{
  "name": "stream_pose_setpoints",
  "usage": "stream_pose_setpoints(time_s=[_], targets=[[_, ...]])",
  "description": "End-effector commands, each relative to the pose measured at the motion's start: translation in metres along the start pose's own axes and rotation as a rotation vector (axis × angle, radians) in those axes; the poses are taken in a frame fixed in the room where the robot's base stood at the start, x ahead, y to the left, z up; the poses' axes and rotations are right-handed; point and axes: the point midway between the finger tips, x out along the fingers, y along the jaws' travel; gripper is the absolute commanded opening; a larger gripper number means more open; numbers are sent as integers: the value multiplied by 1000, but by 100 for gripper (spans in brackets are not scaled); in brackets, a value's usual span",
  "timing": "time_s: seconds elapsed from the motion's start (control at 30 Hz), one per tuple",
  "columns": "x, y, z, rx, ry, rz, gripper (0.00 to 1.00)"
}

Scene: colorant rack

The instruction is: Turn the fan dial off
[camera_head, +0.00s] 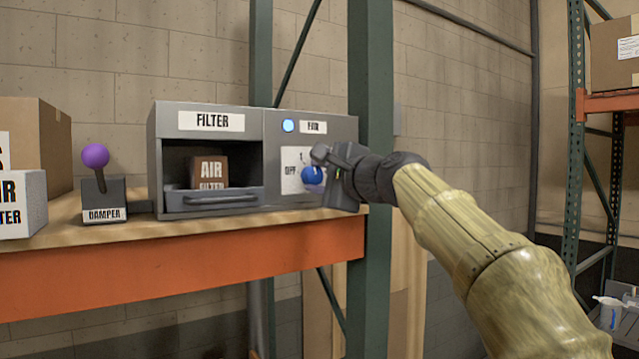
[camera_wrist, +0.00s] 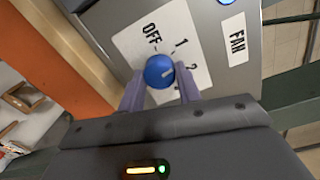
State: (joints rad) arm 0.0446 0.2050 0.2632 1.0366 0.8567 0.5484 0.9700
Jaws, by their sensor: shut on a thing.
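The fan dial (camera_head: 312,175) is a round blue knob on a white plate on the right side of the grey filter unit. In the wrist view the dial (camera_wrist: 159,71) has a pale pointer line, which points to the right, roughly toward the "1" and "2" side and away from "OFF". My gripper (camera_wrist: 160,84) has its two fingers around the dial, one on each side, shut on it. In the head view my gripper (camera_head: 322,168) reaches in from the right and covers part of the plate. A light-blue lamp (camera_head: 288,126) sits beside the "FAN" label (camera_head: 313,128).
The filter unit (camera_head: 210,107) stands on an orange-edged shelf (camera_head: 180,262) and holds a brown air filter box (camera_head: 209,171). A damper lever with a purple ball (camera_head: 96,156) is at left, near cardboard boxes (camera_head: 45,140). A green rack post (camera_head: 371,90) stands close behind my gripper.

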Motion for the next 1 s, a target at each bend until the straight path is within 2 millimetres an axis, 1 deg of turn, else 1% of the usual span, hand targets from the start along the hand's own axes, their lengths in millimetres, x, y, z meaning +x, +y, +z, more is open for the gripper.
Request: stream_pose_setpoints(time_s=[0.03,0.7,1.0], targets=[[1,3,-1,-44,1,4,11],[1,4,0,-679,16,19,11],[1,3,0,-931,21,24,11]])
